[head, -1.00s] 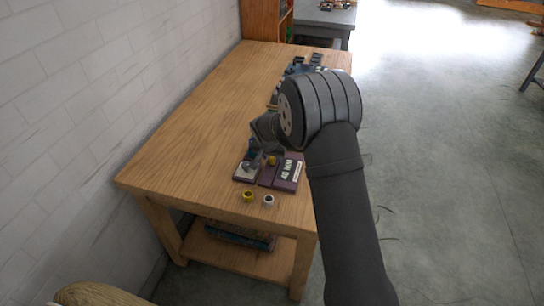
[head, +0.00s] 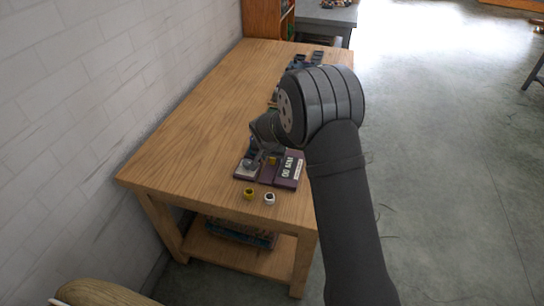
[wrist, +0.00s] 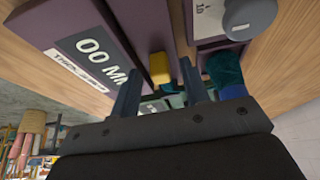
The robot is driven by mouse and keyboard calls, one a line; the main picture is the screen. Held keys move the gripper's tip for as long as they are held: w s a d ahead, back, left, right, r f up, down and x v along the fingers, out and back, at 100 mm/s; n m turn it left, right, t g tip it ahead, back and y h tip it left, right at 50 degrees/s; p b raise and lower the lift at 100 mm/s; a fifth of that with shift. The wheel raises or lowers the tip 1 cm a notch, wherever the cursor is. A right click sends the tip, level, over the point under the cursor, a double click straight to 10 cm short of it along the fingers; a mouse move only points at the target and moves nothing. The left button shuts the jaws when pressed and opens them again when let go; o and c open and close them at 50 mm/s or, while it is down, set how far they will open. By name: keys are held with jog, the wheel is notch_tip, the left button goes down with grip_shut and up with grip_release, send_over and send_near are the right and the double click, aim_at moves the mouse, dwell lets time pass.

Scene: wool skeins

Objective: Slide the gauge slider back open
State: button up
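The gauge (head: 268,181) is a dark purple device at the table's near end. Its display (wrist: 103,55) reads "00 MM" in the wrist view. A yellow block (wrist: 159,68), which looks like the slider's grip, stands beside the display and also shows in the head view (head: 273,161). A grey round knob (wrist: 249,16) sits on a pale plate on the other side. My gripper (wrist: 160,92) is open, its two dark fingers apart on either side of the yellow block with gaps visible. In the head view my arm hides part of the gripper.
A yellow ring (head: 249,193) and a white ring (head: 269,198) lie at the near edge of the wooden table (head: 190,130). Dark items (head: 304,62) stand at the far end. Teal wool (wrist: 224,68) shows beside a finger. The table's left side is clear.

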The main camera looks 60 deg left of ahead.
jog(key=v, duration=1.7)
jog(key=shift+r, duration=0.25)
jog(key=shift+f, duration=0.1)
jog(key=x, duration=1.6)
jog(key=shift+w+a+f, duration=0.1)
jog(key=shift+f, duration=0.25)
jog(key=shift+w+a+f, duration=0.1)
jog(key=shift+f, duration=0.1)
jog(key=shift+w+a, duration=0.15)
jog(key=shift+a, duration=0.05)
